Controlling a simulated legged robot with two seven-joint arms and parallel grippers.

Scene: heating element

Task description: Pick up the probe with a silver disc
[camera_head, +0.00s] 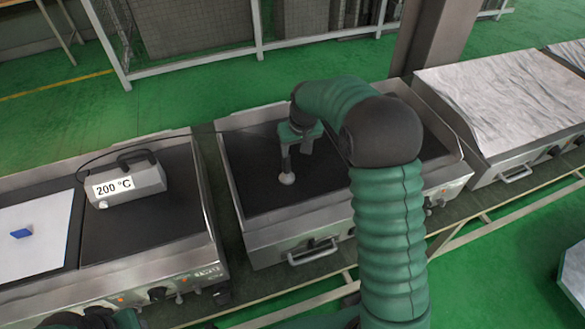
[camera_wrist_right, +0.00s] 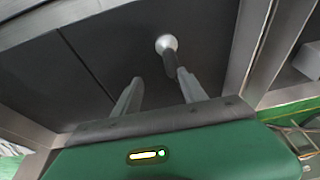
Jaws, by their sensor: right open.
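The probe's round silver disc (camera_wrist_right: 166,43) shows in the right wrist view, with its dark shaft (camera_wrist_right: 169,64) running down toward the right-hand finger, which hides the rest. My right gripper (camera_wrist_right: 158,84) is open; the disc lies beyond the fingertips, and the shaft is close beside the right-hand finger. I cannot tell whether they touch. In the head view the silver disc (camera_head: 287,178) shows just below my right gripper (camera_head: 296,160), over the dark plate of the middle griddle (camera_head: 262,208). My left gripper's fingers are not visible.
A grey meter labelled 200 °C (camera_head: 135,183) stands on the left griddle (camera_head: 150,226), with a thin black cable running toward the probe. A small blue object (camera_head: 21,233) lies on a white sheet at far left. A foil-like covered griddle (camera_head: 505,98) is at right.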

